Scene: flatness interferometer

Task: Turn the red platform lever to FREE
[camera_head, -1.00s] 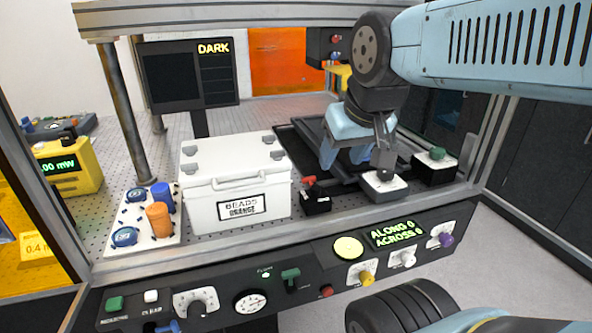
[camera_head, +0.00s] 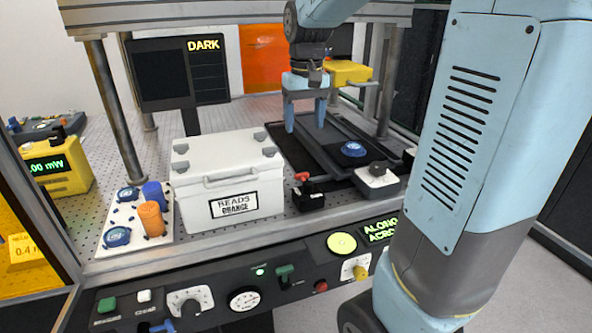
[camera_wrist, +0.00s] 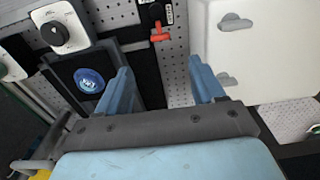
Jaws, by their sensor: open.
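The red platform lever (camera_head: 302,177) sits on a small black block (camera_head: 309,197) just right of the white box, at the front edge of the bench. In the wrist view the red lever (camera_wrist: 160,33) shows at the top, ahead of the fingers, beside a small label too small to read. My gripper (camera_head: 306,128) is open and empty, above the dark tray area behind the lever. In the wrist view its two blue fingers (camera_wrist: 166,84) are spread, with nothing between them. The lever is apart from the fingers.
A white lidded box (camera_head: 226,180) stands close to the left of the lever. A grey block with a dark knob (camera_head: 377,181) stands to the right. A blue disc (camera_head: 353,149) lies on the dark tray (camera_head: 282,146). A yellow part (camera_head: 347,72) stands behind.

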